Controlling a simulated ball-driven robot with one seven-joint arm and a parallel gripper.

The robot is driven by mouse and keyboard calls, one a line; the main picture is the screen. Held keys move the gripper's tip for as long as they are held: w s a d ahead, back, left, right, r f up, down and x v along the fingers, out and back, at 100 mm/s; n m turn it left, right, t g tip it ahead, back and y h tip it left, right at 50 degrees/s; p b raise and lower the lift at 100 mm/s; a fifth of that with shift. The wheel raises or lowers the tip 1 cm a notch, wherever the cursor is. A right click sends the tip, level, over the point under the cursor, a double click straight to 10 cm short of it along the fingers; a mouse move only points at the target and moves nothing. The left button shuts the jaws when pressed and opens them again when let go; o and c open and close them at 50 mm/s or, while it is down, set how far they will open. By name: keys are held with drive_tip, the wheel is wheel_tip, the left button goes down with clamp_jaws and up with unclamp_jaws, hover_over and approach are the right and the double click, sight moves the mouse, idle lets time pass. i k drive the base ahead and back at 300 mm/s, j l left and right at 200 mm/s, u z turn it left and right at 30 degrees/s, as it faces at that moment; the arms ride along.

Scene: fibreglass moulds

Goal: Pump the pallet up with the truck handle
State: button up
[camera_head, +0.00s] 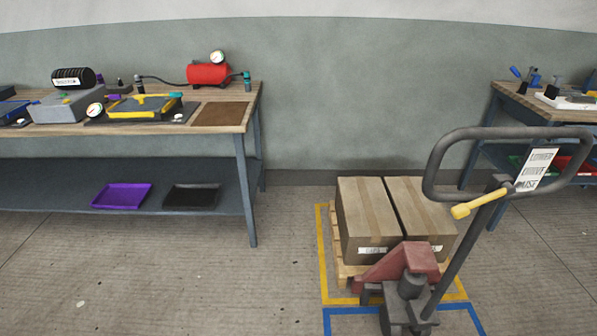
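A pallet truck with a red body (408,262) and dark pump unit stands at the lower right. Its grey loop handle (437,172) rises on a slanted shaft (464,250), tilted to the right. A yellow lever (474,205) and a white label (536,169) sit at the handle's base. A wooden pallet (338,236) carries two brown cartons (364,211) inside a yellow floor outline. The truck's forks are hidden by the pallet and cartons, so I cannot tell the pallet's height off the floor. My gripper is not in view.
A workbench (222,119) with moulds and a red tank (209,74) stands at the left, with purple and black trays on its lower shelf. Another bench (509,94) stands behind the handle at right. Blue tape (350,311) marks the floor by the truck. The floor at left front is clear.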

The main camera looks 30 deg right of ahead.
sight(537, 159)
drive_tip(key=z, duration=1.25)
drive_tip(key=i+l, duration=0.1)
drive_tip(key=i, duration=0.25)
drive_tip(key=i+l+u, duration=0.15)
drive_tip(key=i, duration=0.2)
